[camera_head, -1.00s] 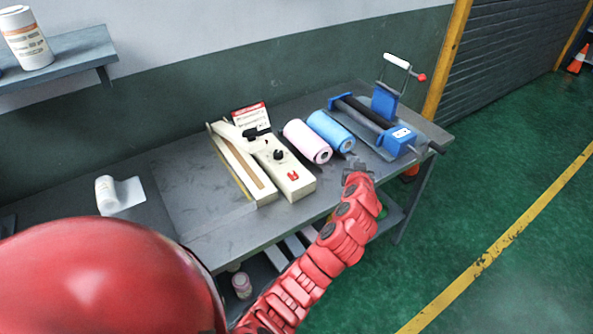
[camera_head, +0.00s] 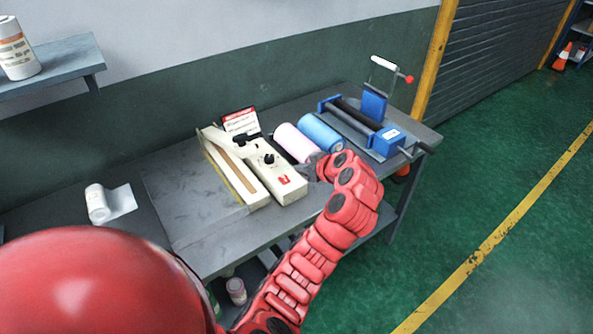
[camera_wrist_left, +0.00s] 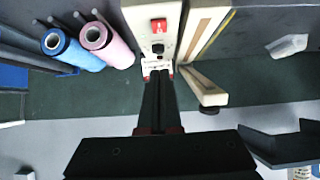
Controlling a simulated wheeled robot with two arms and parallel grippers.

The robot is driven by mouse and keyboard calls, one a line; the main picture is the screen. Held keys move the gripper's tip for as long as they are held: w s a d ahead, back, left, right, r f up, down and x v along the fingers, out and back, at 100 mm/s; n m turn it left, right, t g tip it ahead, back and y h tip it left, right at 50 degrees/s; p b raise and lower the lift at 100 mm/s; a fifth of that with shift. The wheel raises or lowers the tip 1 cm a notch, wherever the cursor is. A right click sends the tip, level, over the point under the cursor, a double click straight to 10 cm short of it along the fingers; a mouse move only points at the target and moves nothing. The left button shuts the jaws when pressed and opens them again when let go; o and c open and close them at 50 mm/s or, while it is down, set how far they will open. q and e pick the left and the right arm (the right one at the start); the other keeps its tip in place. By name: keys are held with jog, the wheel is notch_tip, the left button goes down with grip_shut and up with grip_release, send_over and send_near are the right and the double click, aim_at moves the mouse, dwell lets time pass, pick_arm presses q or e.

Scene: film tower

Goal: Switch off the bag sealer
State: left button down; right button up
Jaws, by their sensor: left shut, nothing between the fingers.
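The bag sealer (camera_head: 262,168) is a cream, long device on the grey workbench. Its red switch (camera_head: 285,180) sits near the front end of its top, with a black knob (camera_head: 269,159) farther back. In the left wrist view the red switch (camera_wrist_left: 158,24) and knob (camera_wrist_left: 157,47) show on the cream body. My left gripper (camera_head: 310,170) is shut and empty beside the sealer's front right side, close to the switch; I cannot tell whether it touches. Its dark shut fingers (camera_wrist_left: 157,75) point at the sealer in the wrist view. My right gripper is not in view.
A pink roll (camera_head: 296,143) and a blue roll (camera_head: 321,132) lie right of the sealer. A blue roller device (camera_head: 390,142) stands at the bench's right end. A red-and-white sign (camera_head: 240,121) stands behind the sealer. A white roll (camera_head: 97,204) lies left; the bench between is clear.

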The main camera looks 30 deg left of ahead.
pick_arm(q)
jog(key=p, duration=0.4)
send_over(282, 176)
jog(key=s+d, duration=0.1)
jog(key=d, duration=0.3)
jog(key=f, duration=0.4)
jog(key=shift+s+a+f, duration=0.1)
jog(key=shift+a+f, duration=0.1)
jog(key=shift+f, duration=0.05)
jog(key=shift+a+f+p, duration=0.2)
jog(key=shift+f+p, duration=0.05)
jog(key=shift+f, duration=0.35)
jog(key=shift+a+f+p, duration=0.15)
jog(key=shift+f+p, duration=0.05)
jog(key=shift+f, duration=0.4)
jog(key=shift+w+a+f+p, duration=0.1)
jog(key=shift+w+f+p, duration=0.05)
jog(key=shift+f, duration=0.4)
jog(key=shift+w+f+p, duration=0.1)
jog(key=shift+f+p, duration=0.05)
jog(key=shift+f, duration=0.35)
jog(key=shift+a+f+h+b, duration=0.35)
jog(key=shift+f+h+b, duration=0.1)
jog(key=shift+h+b, duration=0.05)
jog(key=shift+d, duration=0.2)
